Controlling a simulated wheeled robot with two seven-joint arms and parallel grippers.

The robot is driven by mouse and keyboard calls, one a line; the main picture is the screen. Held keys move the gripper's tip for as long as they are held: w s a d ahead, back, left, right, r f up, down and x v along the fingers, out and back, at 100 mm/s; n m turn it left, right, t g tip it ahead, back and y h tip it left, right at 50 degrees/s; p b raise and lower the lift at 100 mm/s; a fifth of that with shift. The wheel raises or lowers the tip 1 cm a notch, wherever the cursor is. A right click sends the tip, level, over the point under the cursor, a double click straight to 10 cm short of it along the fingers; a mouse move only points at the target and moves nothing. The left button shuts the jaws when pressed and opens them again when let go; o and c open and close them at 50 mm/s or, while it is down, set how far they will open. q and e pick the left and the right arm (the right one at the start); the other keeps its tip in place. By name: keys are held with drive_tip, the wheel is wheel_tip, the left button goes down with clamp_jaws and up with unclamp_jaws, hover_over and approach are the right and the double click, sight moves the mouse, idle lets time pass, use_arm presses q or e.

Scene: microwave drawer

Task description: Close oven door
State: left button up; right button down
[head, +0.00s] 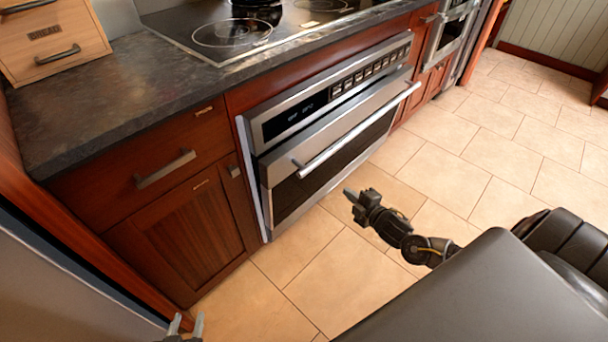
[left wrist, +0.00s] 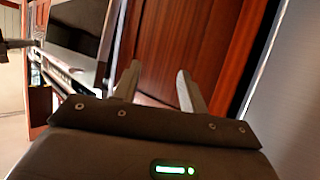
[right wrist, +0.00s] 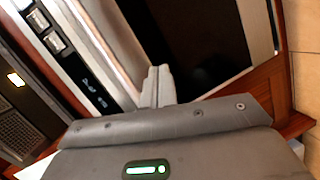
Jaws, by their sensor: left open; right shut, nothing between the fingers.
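The oven (head: 290,110) is built into the wooden cabinets under the counter. Its silver door (head: 268,185) with dark glass stands almost upright below the control panel; I cannot tell whether it sits flush. A long bar handle (head: 360,132) runs along its top. My right gripper (head: 349,192) is shut and empty, in front of the door's lower part in the head view. In the right wrist view its closed fingers (right wrist: 158,85) overlap the door and dark glass; contact is unclear. My left gripper (head: 186,324) is open and empty at the bottom edge, away from the oven.
A cooktop (head: 235,35) sits in the dark counter (head: 90,110) above. A wooden cabinet (head: 180,235) with a drawer stands left of the oven. A grey panel (head: 60,290) is at the lower left. The tiled floor (head: 450,150) is clear to the right.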

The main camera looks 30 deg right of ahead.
sight(297, 148)
drive_tip(key=a+r+n+t+y+b, duration=0.3)
drive_tip(key=a+r+n+y+b, duration=0.25)
drive_tip(key=r, duration=0.55)
drive_tip(key=shift+h, duration=0.35)
drive_tip(key=x, duration=0.4)
drive_tip(key=b+x, duration=0.1)
drive_tip(key=x, duration=0.3)
drive_tip(key=f+x, duration=0.1)
drive_tip(key=x, duration=0.3)
drive_tip(key=shift+w+a+b, duration=0.1)
drive_tip(key=shift+a+b, duration=0.05)
drive_tip(key=shift+b, duration=0.15)
use_arm(q)
drive_tip(key=s+d+r+m+t+h, duration=0.1)
drive_tip(key=r+t+h, duration=0.2)
drive_tip(key=r, duration=0.7)
drive_tip(key=s+d+r+t+h, duration=0.1)
drive_tip(key=r+t, duration=0.4)
drive_tip(key=r, duration=0.6)
drive_tip(key=shift+s+r+m+h, duration=0.25)
drive_tip(key=shift+s+m+h, duration=0.15)
drive_tip(key=shift+s+h, duration=0.5)
use_arm(e)
drive_tip(key=shift+w+a, duration=0.15)
drive_tip(key=shift+w, duration=0.35)
use_arm(q)
drive_tip(key=shift+w+d, duration=0.1)
drive_tip(key=shift+w, duration=0.1)
use_arm(e)
drive_tip(key=shift+r, duration=0.1)
